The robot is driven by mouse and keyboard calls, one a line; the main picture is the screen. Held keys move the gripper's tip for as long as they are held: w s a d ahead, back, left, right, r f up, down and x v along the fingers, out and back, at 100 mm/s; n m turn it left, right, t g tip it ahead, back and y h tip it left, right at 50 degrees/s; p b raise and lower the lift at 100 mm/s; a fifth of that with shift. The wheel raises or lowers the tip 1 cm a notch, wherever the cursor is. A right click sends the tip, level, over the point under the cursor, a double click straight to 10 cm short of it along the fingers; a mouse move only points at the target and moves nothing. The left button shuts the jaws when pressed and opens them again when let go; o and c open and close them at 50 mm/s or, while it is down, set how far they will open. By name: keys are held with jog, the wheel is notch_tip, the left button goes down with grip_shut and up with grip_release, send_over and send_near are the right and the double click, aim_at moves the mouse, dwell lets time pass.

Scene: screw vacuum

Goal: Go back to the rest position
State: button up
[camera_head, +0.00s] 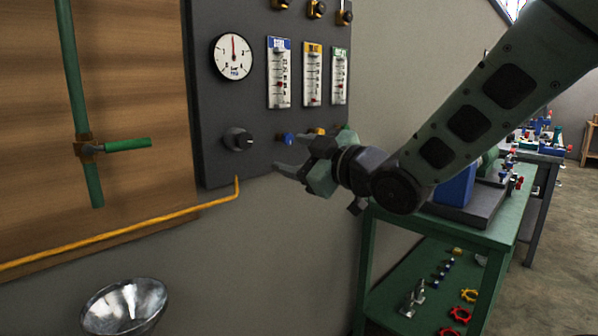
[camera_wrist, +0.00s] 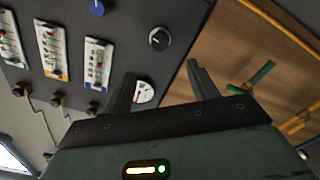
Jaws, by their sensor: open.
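My gripper (camera_head: 291,156) is at the end of my arm, which reaches in from the upper right in the head view. It points left, in front of the lower edge of the dark panel (camera_head: 262,128). The fingers hold nothing. A blue knob (camera_head: 288,138) is close by the upper finger in the head view; I cannot tell whether they touch.
The panel bears a round gauge (camera_head: 233,57), flow meters (camera_head: 279,73) and a black knob (camera_head: 238,139). A green-handled valve (camera_head: 127,145) is on the wooden board. A metal bowl (camera_head: 124,306) is lower left. A green bench (camera_head: 497,233) stands under my arm.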

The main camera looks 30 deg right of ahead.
jog(key=shift+s+d, duration=0.1)
jog(key=shift+s, duration=0.15)
dwell(0.4)
jog(key=s+a+f+m+g+h+p, duration=0.2)
jog(key=s+a+f+g+p, duration=0.5)
jog(key=a+f+g, duration=0.15)
jog(key=s+a+f+g+h+p, duration=0.1)
jog(key=s+g, duration=0.3)
jog(key=s, duration=0.5)
jog(key=s+a+f+m+g+h+p, duration=0.1)
jog(key=s+a+g+h+p, duration=0.1)
jog(key=s, duration=0.8)
jog(key=g+p, duration=0.1)
jog(key=g, duration=0.1)
jog(key=shift+s+a+g, duration=0.15)
jog(key=shift+s+g, duration=0.1)
jog(key=shift+g, duration=0.1)
dwell(1.1)
